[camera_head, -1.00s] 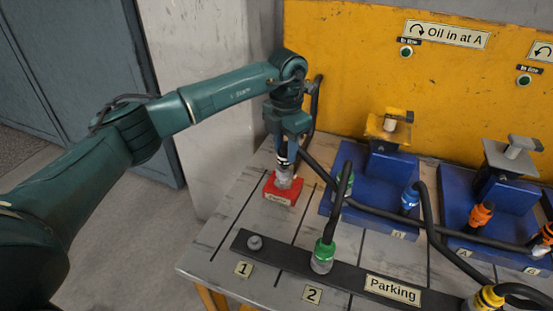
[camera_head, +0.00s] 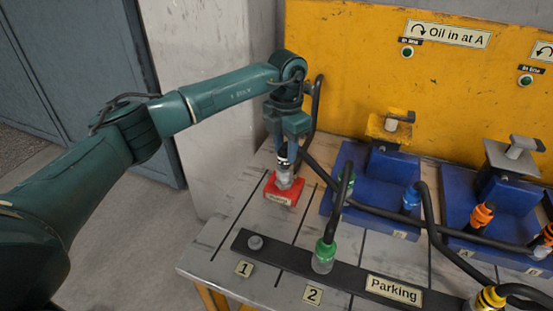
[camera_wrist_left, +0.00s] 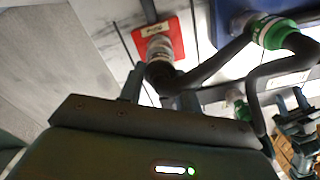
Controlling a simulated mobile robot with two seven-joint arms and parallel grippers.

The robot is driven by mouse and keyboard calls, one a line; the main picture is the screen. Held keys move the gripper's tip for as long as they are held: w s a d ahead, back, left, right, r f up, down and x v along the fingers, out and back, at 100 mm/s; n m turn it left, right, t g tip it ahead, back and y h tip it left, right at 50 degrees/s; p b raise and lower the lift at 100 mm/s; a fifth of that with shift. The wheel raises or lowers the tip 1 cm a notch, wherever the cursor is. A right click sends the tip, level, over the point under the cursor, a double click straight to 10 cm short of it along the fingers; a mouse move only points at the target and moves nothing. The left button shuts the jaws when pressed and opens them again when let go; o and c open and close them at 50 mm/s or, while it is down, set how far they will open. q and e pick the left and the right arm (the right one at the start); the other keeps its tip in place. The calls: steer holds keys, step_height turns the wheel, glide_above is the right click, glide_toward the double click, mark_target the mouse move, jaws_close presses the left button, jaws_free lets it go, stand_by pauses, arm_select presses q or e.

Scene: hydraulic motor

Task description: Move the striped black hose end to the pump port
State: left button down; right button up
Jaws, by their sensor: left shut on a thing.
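The black hose end with white stripes (camera_head: 284,160) stands upright over the red block (camera_head: 282,196), which has a small label I cannot read. Its grey lower collar meets the top of the block; whether it is fully seated is hidden. My left gripper (camera_head: 286,149) is shut on this hose end from above. The left wrist view shows the hose end (camera_wrist_left: 160,72) over the red block (camera_wrist_left: 174,42), its hose curving away to the right. A dark teal gripper (camera_wrist_left: 291,101), apparently my right one, shows small at the right edge there; its jaws are unclear.
A dark parking rail (camera_head: 285,258) runs along the front, with a bare stud (camera_head: 255,242) at 1 and a green-ringed hose end (camera_head: 324,254) at 2. Blue stands (camera_head: 375,178) and crossing hoses fill the right. A yellow panel (camera_head: 360,70) rises behind.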

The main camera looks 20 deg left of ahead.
arm_select(q)
steer(key=shift+f+b, duration=0.4)
steer(key=shift+f, duration=0.45)
arm_select(e)
steer(key=shift+f, duration=0.7)
arm_select(q)
steer(key=c, duration=0.9)
jaws_free()
arm_select(e)
steer(key=shift+r, duration=0.1)
arm_select(q)
step_height(320, 180, up, 3)
steer(key=shift+w+f+p, duration=0.1)
steer(key=shift+p, duration=1)
arm_select(e)
steer(key=shift+w+r, duration=0.1)
steer(key=shift+r, duration=0.25)
arm_select(q)
step_height(320, 180, up, 3)
steer(key=shift+w+p, duration=0.1)
steer(key=shift+p, duration=0.9)
arm_select(e)
steer(key=shift+r+g, duration=0.15)
steer(key=shift+g, duration=0.15)
